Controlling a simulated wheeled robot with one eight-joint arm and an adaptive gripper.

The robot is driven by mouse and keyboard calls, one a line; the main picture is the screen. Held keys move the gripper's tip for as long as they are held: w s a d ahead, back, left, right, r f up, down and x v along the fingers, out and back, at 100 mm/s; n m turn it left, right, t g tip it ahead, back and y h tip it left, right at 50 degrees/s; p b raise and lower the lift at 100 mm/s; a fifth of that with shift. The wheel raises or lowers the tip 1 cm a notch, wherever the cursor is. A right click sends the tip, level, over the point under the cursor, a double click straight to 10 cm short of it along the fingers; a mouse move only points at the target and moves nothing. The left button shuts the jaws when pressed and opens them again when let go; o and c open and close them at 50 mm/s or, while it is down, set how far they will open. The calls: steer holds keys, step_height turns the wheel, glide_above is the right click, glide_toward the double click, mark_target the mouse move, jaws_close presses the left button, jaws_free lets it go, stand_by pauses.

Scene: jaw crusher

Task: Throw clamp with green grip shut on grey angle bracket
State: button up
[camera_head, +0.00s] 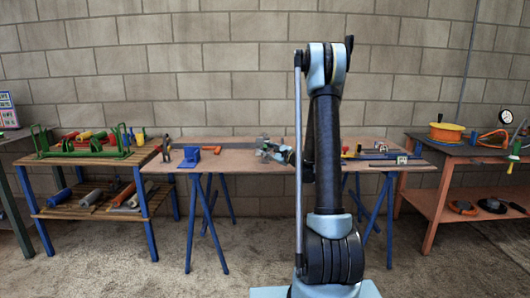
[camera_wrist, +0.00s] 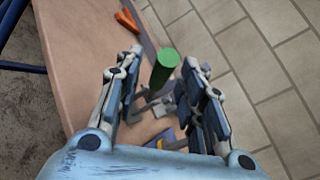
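The clamp's green grip (camera_wrist: 163,68) stands between the two fingers of my gripper (camera_wrist: 164,72) in the wrist view. The fingers are apart, with a narrow gap visible on each side of the grip. Grey metal parts (camera_wrist: 158,106) show below the grip, partly hidden by the fingers; I cannot tell which belong to the clamp and which to the angle bracket, or whether the clamp is shut. In the head view my gripper (camera_head: 272,150) is over the middle of the wooden table (camera_head: 245,163), and my arm covers part of that area.
A grey strip (camera_wrist: 145,35) and an orange tool (camera_wrist: 127,20) lie by the table's back edge. A blue block-like fixture (camera_head: 190,157) stands left on the table. A blue and yellow part (camera_wrist: 172,138) lies near the grip. Brick wall (camera_head: 220,80) stands close behind.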

steer(key=shift+x, duration=0.95)
